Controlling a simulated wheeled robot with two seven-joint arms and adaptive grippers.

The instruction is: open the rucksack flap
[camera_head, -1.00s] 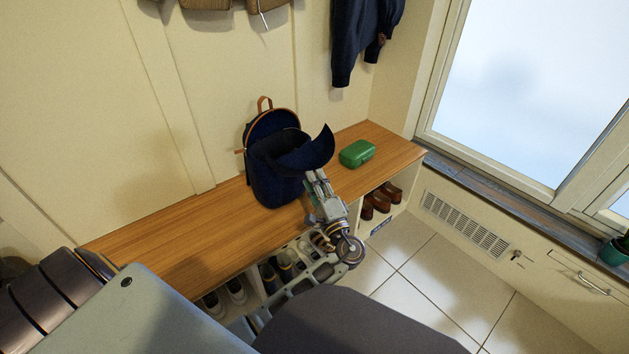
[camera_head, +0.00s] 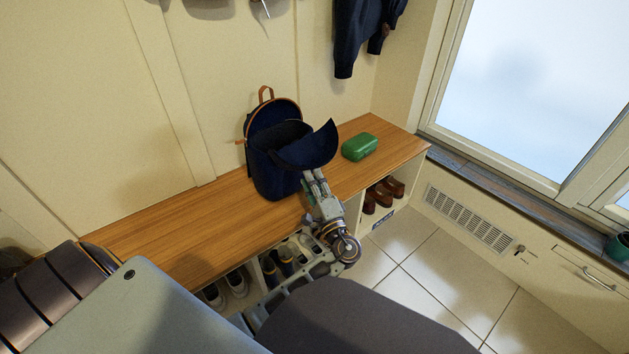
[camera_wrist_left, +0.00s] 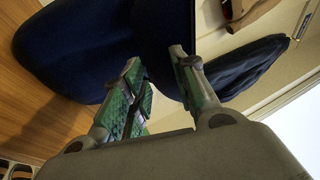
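The dark blue rucksack (camera_head: 273,178) stands upright on the wooden bench, with brown trim and a top loop. Its flap (camera_head: 312,150) is lifted off the top and sticks out to the right. A dark gap into the bag shows behind it. My left gripper (camera_head: 312,178) is at the front right of the bag, just below the flap. In the left wrist view its green-padded fingers (camera_wrist_left: 158,82) are apart, and dark blue cloth (camera_wrist_left: 163,45) shows behind and between them. I cannot tell whether they touch it. My right gripper is not in view.
A green box (camera_head: 359,146) lies on the bench (camera_head: 185,232) to the right of the bag. Shoes (camera_head: 383,194) fill the cubbies below. A dark jacket (camera_head: 358,35) hangs on the wall above. The bench left of the bag is clear.

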